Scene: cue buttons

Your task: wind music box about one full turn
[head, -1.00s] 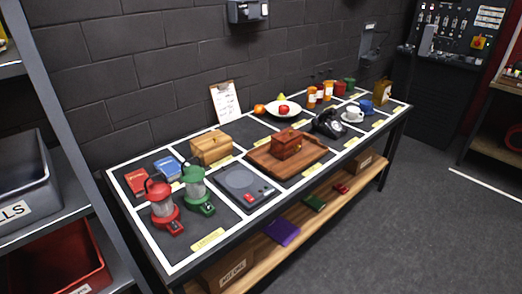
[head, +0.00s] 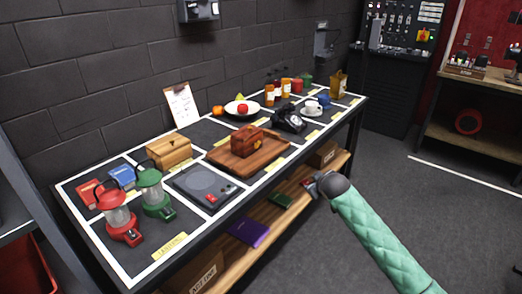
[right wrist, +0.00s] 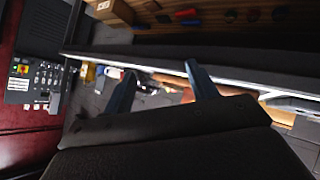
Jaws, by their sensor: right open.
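A small reddish-brown wooden box (head: 243,143) sits on a flat wooden board (head: 225,163) in the middle of the table. A lighter wooden box (head: 169,151) stands to its left. I cannot tell for certain which is the music box, and no winding key shows clearly. My right gripper (head: 311,185) is beyond the table's front edge, to the right of and apart from both boxes. In the right wrist view its two fingers (right wrist: 160,82) are spread with nothing between them. My left gripper is out of view.
The table's front edge (head: 215,218) lies between my right gripper and the boxes. A black telephone (head: 289,120) stands right of the board, and red (head: 118,217) and green (head: 153,193) lanterns stand at the left. A lower shelf (head: 271,222) holds boxes and books.

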